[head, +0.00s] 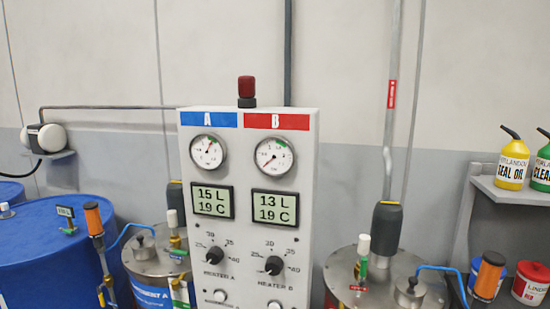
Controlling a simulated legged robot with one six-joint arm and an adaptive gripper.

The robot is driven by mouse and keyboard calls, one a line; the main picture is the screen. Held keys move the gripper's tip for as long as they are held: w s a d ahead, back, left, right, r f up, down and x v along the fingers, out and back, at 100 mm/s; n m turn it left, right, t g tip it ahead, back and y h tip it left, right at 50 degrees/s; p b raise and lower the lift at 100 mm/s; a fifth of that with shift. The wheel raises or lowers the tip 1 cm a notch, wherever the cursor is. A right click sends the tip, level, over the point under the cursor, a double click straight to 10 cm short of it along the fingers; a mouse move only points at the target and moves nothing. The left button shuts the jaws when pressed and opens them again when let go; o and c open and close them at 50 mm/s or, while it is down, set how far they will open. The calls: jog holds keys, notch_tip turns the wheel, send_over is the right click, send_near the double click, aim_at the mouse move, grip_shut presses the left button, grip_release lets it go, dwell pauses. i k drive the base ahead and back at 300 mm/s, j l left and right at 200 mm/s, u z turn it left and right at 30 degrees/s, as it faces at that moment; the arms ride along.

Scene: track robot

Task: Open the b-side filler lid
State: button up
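The B-side tank (342,284) is a metal drum at the lower right, partly cut off by the bottom edge. On its top, at the right, is a small round metal cap with a knob (410,291), which looks like the filler lid and sits down on the tank top. I see no gap under it. A blue pipe (440,268) passes close to its right. My gripper is not in view.
The control panel (247,240), with gauges and displays, stands left of the B tank. A dark pump (386,229) and a white-topped green valve (362,258) rise from the tank top. An orange-handled tool (489,274) stands right. A shelf (508,191) holds bottles.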

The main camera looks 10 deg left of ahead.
aim_at(411, 287)
jog(key=l+u, duration=0.4)
jog(key=l, duration=0.95)
jog(key=i, duration=0.05)
